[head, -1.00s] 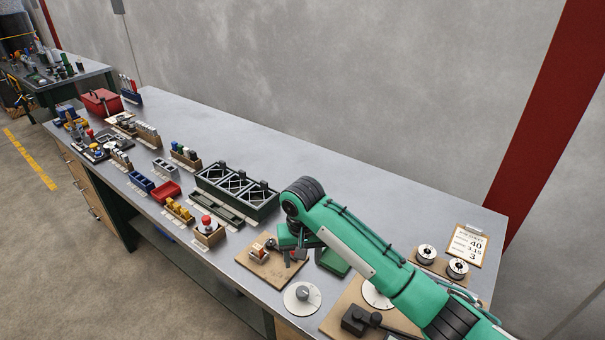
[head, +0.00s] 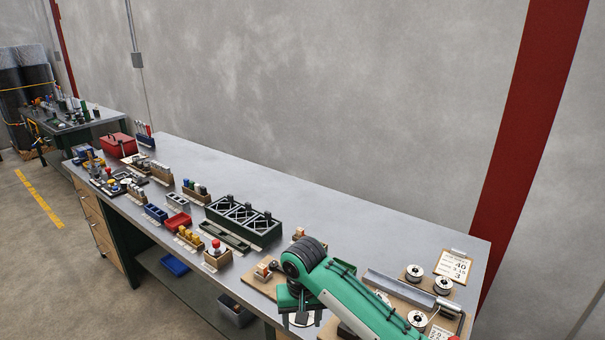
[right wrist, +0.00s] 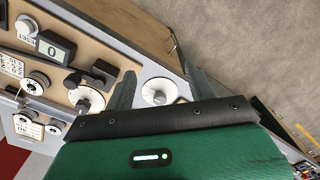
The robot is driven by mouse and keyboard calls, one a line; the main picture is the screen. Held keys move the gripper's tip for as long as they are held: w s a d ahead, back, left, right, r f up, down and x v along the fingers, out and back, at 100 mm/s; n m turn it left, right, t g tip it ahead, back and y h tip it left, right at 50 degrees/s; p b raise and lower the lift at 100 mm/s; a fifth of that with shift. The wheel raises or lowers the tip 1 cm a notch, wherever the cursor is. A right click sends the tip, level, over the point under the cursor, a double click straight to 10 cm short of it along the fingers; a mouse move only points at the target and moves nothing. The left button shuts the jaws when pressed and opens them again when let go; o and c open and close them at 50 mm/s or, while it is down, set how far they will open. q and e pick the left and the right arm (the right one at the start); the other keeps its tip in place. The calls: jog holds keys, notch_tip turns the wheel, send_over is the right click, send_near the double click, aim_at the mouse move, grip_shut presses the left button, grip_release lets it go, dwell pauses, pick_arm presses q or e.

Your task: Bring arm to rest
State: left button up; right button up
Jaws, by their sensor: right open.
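My right arm comes in from the lower right of the head view, over the near end of the workbench (head: 340,225). Its gripper (head: 303,318) hangs down at the bottom of the picture, near the bench's front edge, and hides part of a white dial. In the right wrist view the two grey fingers of the gripper (right wrist: 163,88) stand apart with nothing between them. A white dial (right wrist: 158,92) lies on the bench behind the gap. My left gripper is in neither view.
A tan board with a small block (head: 263,270) lies left of the gripper. A dark green rack (head: 243,222) stands farther left. The back of the bench is mostly clear.

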jog(key=s+d+f+t+y, duration=0.1)
jog(key=s+d+f+y, duration=0.3)
jog(key=s+f, duration=0.65)
jog(key=s+d+r+t+h, duration=0.2)
jog(key=s+d+t+h, duration=0.15)
jog(key=s+d, duration=1.6)
notch_tip(320, 180, down, 33)
jog(key=s+g, duration=0.1)
jog(key=g, duration=0.1)
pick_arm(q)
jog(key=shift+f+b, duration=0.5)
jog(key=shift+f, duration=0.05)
pick_arm(e)
jog(key=s+d+f+g, duration=0.1)
jog(key=s+d+f, duration=0.2)
jog(key=s+f, duration=1.5)
jog(key=shift+s+f+n+h, duration=0.3)
jog(key=shift+s+f+h, duration=0.05)
jog(key=shift+s+f, duration=0.05)
